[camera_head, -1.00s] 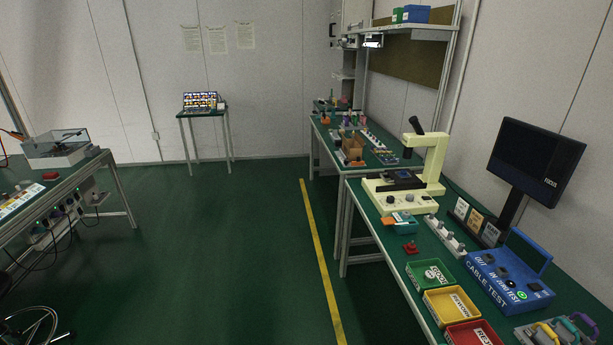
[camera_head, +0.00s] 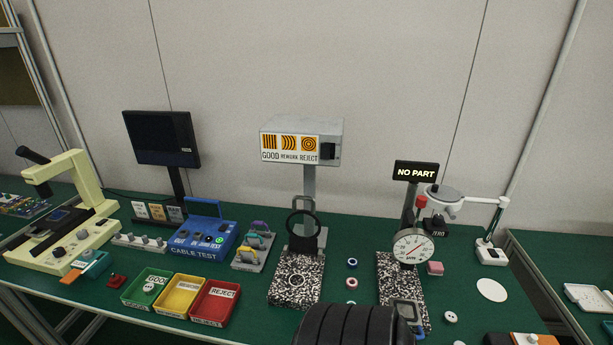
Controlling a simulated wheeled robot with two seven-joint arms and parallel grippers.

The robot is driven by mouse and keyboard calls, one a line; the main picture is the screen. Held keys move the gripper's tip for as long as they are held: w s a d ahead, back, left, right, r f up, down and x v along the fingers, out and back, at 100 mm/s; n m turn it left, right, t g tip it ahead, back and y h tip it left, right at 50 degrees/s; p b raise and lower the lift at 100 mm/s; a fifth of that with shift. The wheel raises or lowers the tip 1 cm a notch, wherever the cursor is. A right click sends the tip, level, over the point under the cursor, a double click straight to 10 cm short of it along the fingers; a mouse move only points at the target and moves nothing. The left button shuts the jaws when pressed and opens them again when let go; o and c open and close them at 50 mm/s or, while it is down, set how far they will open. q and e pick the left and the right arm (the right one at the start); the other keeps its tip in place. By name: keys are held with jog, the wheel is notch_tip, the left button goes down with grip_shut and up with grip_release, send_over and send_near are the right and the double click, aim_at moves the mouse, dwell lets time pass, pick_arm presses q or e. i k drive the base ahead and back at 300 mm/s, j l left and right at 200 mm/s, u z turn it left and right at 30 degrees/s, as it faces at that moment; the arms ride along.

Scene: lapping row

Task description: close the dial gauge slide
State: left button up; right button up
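The dial gauge (camera_head: 413,246) has a round white face with a red needle and a red cap above it. It stands on a speckled stone base (camera_head: 388,275) right of centre. A small black display (camera_head: 416,171) above it reads NO PART. A grey square frame (camera_head: 407,311) lies at the front of this base, partly hidden by a black ribbed shape at the bottom edge. I cannot tell whether this frame is the slide or how far it is open. Neither of my grippers shows.
A second speckled base (camera_head: 296,278) with a black ring stands left of the gauge. Green (camera_head: 134,303), yellow (camera_head: 164,309) and red (camera_head: 198,317) trays sit at the front left. A white-armed stand (camera_head: 490,254) is at right, with small round parts nearby.

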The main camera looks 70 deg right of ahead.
aim_at(409, 308)
jog(key=z, duration=3.25)
jog(key=k+u, duration=0.15)
jog(key=u, duration=0.25)
